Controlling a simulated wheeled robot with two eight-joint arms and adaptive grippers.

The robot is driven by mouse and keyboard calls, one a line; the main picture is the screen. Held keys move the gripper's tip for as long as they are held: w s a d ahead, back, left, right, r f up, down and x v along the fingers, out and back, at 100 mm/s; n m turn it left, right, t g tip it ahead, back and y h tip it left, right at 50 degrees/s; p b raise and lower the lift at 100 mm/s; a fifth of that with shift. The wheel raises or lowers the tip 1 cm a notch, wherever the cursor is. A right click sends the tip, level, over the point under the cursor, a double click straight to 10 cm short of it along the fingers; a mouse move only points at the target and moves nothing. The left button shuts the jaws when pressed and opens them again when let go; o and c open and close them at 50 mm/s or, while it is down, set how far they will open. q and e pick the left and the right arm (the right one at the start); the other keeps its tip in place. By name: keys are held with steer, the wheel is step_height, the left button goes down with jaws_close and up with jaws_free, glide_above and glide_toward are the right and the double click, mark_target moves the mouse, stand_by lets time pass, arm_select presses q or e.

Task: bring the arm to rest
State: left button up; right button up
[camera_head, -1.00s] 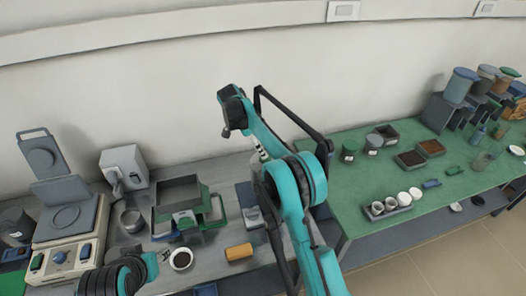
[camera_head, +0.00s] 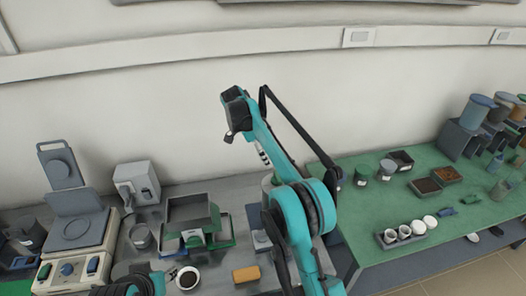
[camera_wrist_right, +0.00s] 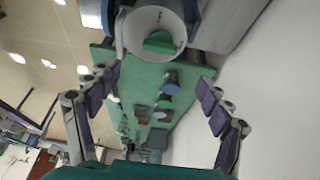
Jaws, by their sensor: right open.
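My right arm (camera_head: 300,205) rises through the middle of the head view, in front of the grey bench and the white wall. Its raised dark end (camera_head: 237,110) stands clear of the bench, but I cannot make out fingers there. In the right wrist view, my right gripper (camera_wrist_right: 160,78) has its two fingers spread wide, with nothing held between them. A white round vessel (camera_wrist_right: 122,35) shows large at the top of that view.
The green table (camera_head: 400,220) carries cups and jars. Air near the wall is free.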

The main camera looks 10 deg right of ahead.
steer(key=s+d+n+t+y+b, duration=0.15)
steer(key=s+n+b, duration=0.3)
steer(key=s, duration=0.45)
steer(key=s+d+n+t+y+b, duration=0.1)
steer(key=s+n+t+b, duration=0.15)
steer(key=s+n, duration=0.45)
steer(key=s+f+n+t+y+b, duration=0.1)
steer(key=s+f+n+b, duration=0.2)
steer(key=s+f, duration=0.5)
steer(key=s+f+n+t+y+b, duration=0.1)
steer(key=s+f+n+t+b, duration=0.1)
steer(key=s+f, duration=0.6)
steer(key=s+n+b, duration=0.1)
steer(key=s, duration=0.4)
steer(key=shift+b, duration=0.4)
steer(key=shift+s, duration=0.1)
